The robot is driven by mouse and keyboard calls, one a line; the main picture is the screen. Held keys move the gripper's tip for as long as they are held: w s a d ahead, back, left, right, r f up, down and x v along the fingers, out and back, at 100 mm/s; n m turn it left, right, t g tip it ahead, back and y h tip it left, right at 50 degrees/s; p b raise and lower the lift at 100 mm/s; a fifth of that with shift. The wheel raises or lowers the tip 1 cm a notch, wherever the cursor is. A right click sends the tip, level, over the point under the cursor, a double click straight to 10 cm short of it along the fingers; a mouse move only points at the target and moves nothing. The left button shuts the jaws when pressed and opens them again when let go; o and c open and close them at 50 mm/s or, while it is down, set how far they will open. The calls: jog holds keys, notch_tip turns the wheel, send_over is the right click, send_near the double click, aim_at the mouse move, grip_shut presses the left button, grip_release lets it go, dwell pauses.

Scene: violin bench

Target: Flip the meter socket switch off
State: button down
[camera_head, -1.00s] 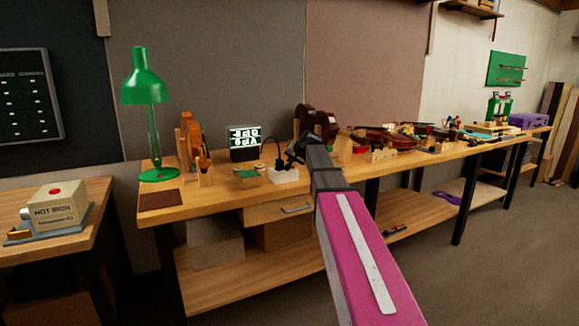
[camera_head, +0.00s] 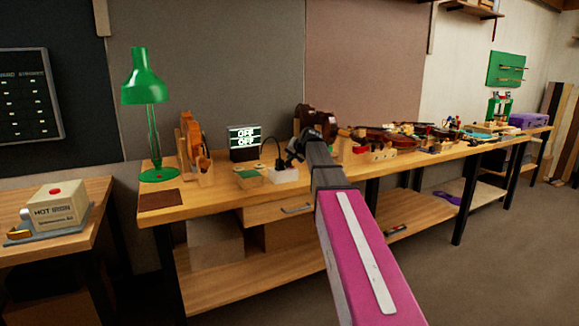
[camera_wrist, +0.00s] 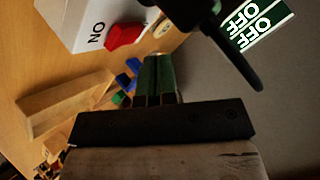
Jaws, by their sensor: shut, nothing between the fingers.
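The white meter socket (camera_head: 285,175) sits on the workbench in the head view, with a black plug and cable at it. In the wrist view its white box (camera_wrist: 78,18) is at the upper left, with a red rocker switch (camera_wrist: 124,36) beside lettering that reads "NO" in this rotated picture. The meter display (camera_head: 244,141) behind it reads "OFF" on both lines; it also shows in the wrist view (camera_wrist: 262,22). My gripper (camera_wrist: 155,58) is shut and empty, its green fingertips close to the red switch. I cannot tell whether they touch it.
A black plug or cable (camera_wrist: 235,55) crosses the upper right of the wrist view. Wooden blocks (camera_wrist: 60,103) and small coloured pieces lie near my fingers.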

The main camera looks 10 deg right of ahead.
jog(key=shift+s+d+r, duration=0.1)
jog(key=shift+s+r, duration=0.05)
jog(key=shift+r, duration=1.1)
jog(key=shift+s+r, duration=0.15)
jog(key=shift+r, duration=1.1)
